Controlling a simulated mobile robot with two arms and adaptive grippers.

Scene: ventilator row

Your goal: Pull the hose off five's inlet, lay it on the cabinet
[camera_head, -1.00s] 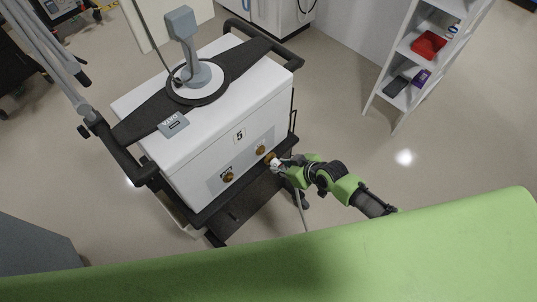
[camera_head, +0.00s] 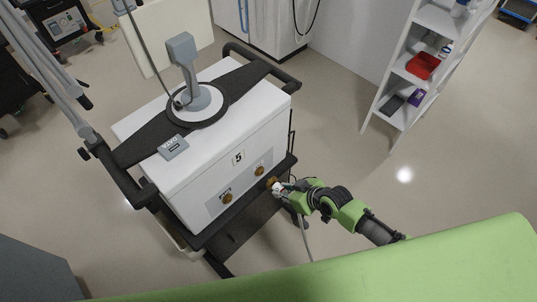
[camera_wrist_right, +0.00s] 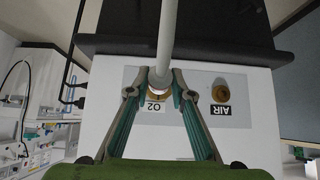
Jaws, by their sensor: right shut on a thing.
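The white ventilator box (camera_head: 185,195) marked 5 stands left of centre in the head view. Its front has two brass inlets. The left one (camera_head: 227,198) is bare; the wrist view labels it AIR (camera_wrist_right: 221,93). The right one, O2 (camera_head: 259,170), faces my right gripper (camera_head: 281,188). That gripper is shut on the hose (camera_wrist_right: 166,35) near its end. The hose's brass end (camera_head: 271,181) appears apart from the O2 inlet in the head view. In the wrist view the end overlaps the inlet. The grey hose (camera_head: 305,237) hangs down below the gripper. My left gripper is not in view.
A grey-headed arm (camera_head: 182,50) and a small grey box (camera_head: 173,147) are on the ventilator's top, with bare white patches around. Black handles (camera_head: 135,175) flank it. White shelves (camera_head: 397,105) stand at the right. A green surface (camera_head: 420,265) fills the foreground. Floor is clear on the right.

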